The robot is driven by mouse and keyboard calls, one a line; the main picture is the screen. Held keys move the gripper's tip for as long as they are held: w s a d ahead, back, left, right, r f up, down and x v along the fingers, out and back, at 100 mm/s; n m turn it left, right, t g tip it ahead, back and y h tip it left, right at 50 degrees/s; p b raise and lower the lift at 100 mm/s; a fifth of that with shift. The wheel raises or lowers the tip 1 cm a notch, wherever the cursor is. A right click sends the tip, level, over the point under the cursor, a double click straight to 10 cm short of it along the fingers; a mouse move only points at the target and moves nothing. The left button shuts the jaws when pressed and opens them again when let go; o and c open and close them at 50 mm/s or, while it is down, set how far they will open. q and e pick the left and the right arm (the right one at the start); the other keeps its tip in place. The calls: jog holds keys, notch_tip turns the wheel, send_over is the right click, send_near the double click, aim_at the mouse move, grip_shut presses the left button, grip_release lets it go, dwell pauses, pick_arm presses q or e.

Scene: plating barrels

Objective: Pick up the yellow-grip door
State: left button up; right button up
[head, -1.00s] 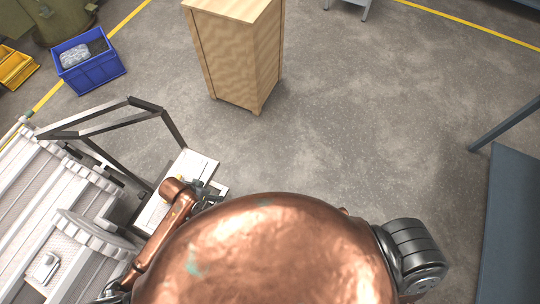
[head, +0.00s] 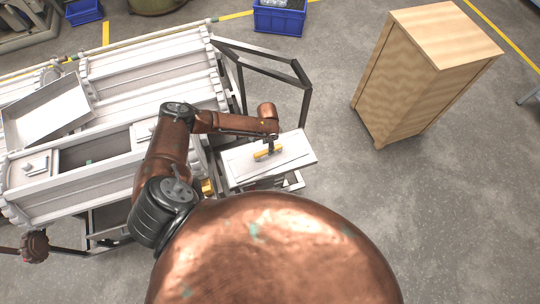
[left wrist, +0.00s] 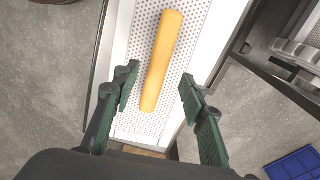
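The yellow-grip door is a flat white panel (head: 296,151) on a small stand at the right end of the white barrel frame in the head view. Its yellow grip (head: 267,153) lies on its upper face. In the left wrist view the door (left wrist: 192,45) shows a perforated face, and the yellow grip (left wrist: 162,55) runs lengthwise along it. My left gripper (head: 270,143) is over the door. Its two green-grey fingers (left wrist: 158,78) are open, with the grip's near end between them and gaps on both sides.
A white barrel (head: 150,65) fills the left, with a dark opening (head: 95,150) and a tilted grey panel (head: 45,112) on it. A dark metal frame (head: 303,90) rises behind the door. A wooden cabinet (head: 425,75) stands right; floor between is clear.

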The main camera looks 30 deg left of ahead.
pick_arm(q)
jog(key=f, duration=0.4)
jog(key=shift+s+d+f, duration=0.1)
jog(key=shift+s+f, duration=0.05)
jog(key=shift+s, duration=0.05)
jog(key=shift+c, duration=0.2)
grip_shut()
dwell(0.4)
